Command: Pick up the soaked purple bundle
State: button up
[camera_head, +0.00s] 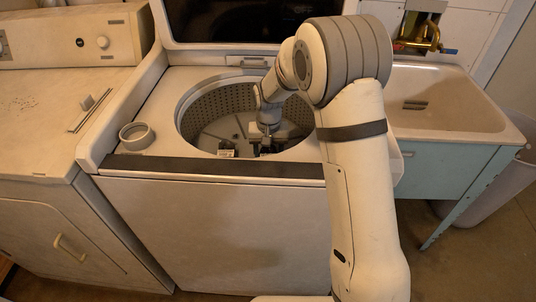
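No purple bundle can be made out in this view. My arm reaches over the open top-loading washer (215,230), and my gripper (262,146) points down into its drum (215,105). The gripper is small and dark here, so I cannot tell whether its fingers are open or shut, or whether they touch anything. My arm and wrist hide part of the drum's right side and its floor near the gripper. The visible drum floor is grey, with small dark and light details near the fingers.
A cup-like round container (137,135) sits on the washer top, left of the drum. A dryer (60,130) stands at left. At right is a utility sink (450,105) with a brass faucet (418,42) above and a grey bin (500,190) beside it. The raised lid (225,20) stands behind the drum.

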notch_tip(320, 180, up, 10)
jog(key=shift+r+p, duration=0.1)
jog(key=shift+p, duration=0.7)
notch_tip(320, 180, up, 24)
jog(key=p, duration=1.7)
